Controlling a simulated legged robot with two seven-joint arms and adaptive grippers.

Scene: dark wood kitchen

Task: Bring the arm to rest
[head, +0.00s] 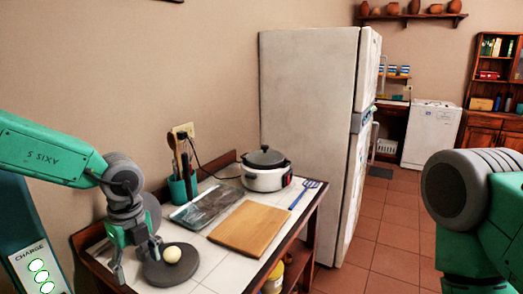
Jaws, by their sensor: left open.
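My left arm (60,160) comes in from the left and reaches over the near end of the counter. My left gripper (138,268) points down, open and empty, at the left edge of a dark round plate or board (180,278). A pale yellow round item (172,254) lies on that dark disc, to the right of the fingers and apart from them. Part of my right arm (480,200) shows at the right edge; its gripper is out of view.
The white-tiled counter (215,260) holds a wooden cutting board (250,228), a dark glossy tray (207,206), a rice cooker (266,170), a blue spatula (304,194) and a green utensil holder (182,188). A fridge (305,100) stands behind. The tiled floor (375,235) is open at right.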

